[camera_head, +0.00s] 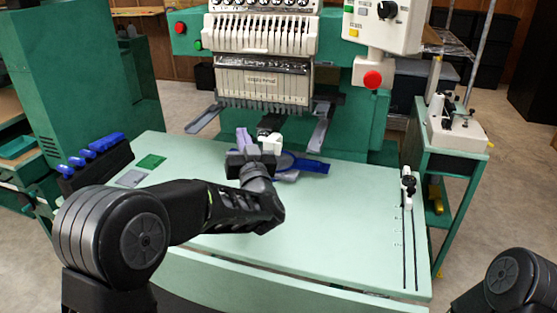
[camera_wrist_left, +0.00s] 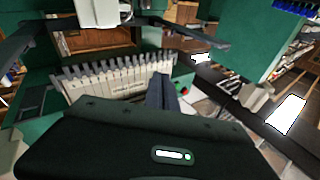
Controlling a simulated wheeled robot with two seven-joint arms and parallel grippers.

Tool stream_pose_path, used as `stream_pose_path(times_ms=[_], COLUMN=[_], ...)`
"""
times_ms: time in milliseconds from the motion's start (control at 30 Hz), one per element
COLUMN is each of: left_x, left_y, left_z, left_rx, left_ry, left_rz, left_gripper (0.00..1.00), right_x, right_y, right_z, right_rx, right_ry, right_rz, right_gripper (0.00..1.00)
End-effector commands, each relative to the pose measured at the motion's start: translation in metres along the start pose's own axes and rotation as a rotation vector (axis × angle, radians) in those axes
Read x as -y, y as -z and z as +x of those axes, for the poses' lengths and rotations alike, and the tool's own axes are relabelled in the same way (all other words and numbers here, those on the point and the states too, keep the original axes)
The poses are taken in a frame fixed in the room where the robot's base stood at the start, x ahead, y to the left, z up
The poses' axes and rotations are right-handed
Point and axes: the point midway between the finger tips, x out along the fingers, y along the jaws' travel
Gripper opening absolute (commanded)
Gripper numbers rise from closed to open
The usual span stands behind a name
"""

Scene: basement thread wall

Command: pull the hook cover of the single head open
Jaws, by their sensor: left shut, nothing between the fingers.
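The single head (camera_head: 262,85), with its row of white needle parts, stands at the back of the pale green table; it also shows inverted in the left wrist view (camera_wrist_left: 125,80). A small white piece (camera_head: 271,143) beneath it looks like the hook cover; I cannot tell whether it is open. My left gripper (camera_head: 250,158) is low over the table in front of the head, close to this piece. Its fingers (camera_wrist_left: 161,92) are together and empty. Contact with the cover cannot be made out, as the gripper body hides part of that area. My right gripper is out of view.
A blue hoop-like piece (camera_head: 305,165) lies just right of the left gripper. Grey arms (camera_head: 203,118) jut out beside the head. A control box (camera_head: 385,25) with a red button hangs at right. Blue-handled items (camera_head: 95,150) sit at left. The table's right half is mostly clear.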

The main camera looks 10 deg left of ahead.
Motion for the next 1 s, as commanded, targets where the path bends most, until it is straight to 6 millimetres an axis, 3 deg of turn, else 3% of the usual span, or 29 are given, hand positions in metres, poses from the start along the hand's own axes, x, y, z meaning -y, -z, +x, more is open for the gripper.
stream_pose_path(times_ms=[33,100,200,333,500,633,1000], left_x=[0.023,0.044,0.057,0.051,0.016,0.007,0.006], left_y=[0.004,0.008,0.002,-0.023,-0.057,-0.063,-0.062], left_z=[0.005,0.007,-0.006,-0.040,-0.088,-0.097,-0.095], left_rx=[-0.048,-0.115,-0.200,-0.304,-0.442,-0.500,-0.501], left_ry=[-0.034,-0.107,-0.240,-0.429,-0.644,-0.685,-0.681], left_rz=[0.099,0.273,0.545,0.873,1.166,1.273,1.277], left_gripper=[0.00,0.00,0.00,0.00,0.00,0.00,0.00], right_x=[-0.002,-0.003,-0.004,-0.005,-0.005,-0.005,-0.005], right_y=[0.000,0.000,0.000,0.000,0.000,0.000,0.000], right_z=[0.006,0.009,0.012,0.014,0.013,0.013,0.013], right_rx=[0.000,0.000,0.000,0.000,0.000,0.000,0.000], right_ry=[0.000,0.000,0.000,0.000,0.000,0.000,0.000], right_rz=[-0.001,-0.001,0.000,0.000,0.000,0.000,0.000], right_gripper=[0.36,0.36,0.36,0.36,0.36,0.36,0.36])
